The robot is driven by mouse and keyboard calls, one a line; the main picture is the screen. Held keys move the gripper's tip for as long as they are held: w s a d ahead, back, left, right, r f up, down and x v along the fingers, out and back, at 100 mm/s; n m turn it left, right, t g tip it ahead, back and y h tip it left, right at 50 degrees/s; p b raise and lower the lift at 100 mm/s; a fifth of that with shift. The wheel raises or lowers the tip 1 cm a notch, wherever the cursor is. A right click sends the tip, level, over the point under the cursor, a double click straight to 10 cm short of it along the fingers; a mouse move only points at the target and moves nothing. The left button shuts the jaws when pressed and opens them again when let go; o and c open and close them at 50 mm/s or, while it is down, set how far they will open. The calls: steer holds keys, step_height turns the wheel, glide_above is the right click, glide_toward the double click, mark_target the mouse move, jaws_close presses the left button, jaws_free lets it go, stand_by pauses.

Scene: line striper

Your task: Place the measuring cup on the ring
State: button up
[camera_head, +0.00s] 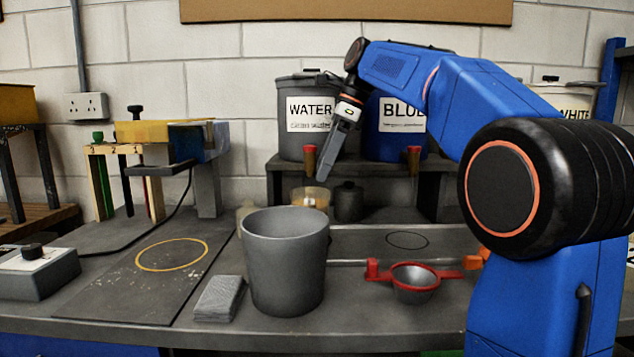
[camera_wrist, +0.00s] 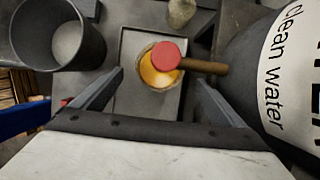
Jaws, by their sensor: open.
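A small cup with a yellowish-orange inside, which looks like the measuring cup (camera_head: 312,196), stands under the tap of the water container. In the wrist view the cup (camera_wrist: 148,77) shows from above, partly hidden by the red tap knob. My gripper (camera_head: 322,177) points downward in front of the water container, above the cup. In the wrist view my gripper (camera_wrist: 159,78) is open and empty, with the cup between its fingertips in the picture; the height gap is unclear. A yellow ring (camera_head: 138,262) is painted on the dark board at left. A thin dark ring (camera_head: 407,248) lies on the right.
A grey bucket (camera_head: 286,270) stands between the board and the cup's place. A red-handled strainer or funnel (camera_head: 415,292) sits at front right. The water container (camera_head: 297,110) and blue container (camera_head: 392,146) stand on a shelf (camera_head: 382,169). The yellow ring's inside is clear.

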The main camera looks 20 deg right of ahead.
steer(key=shift+v, duration=2.35)
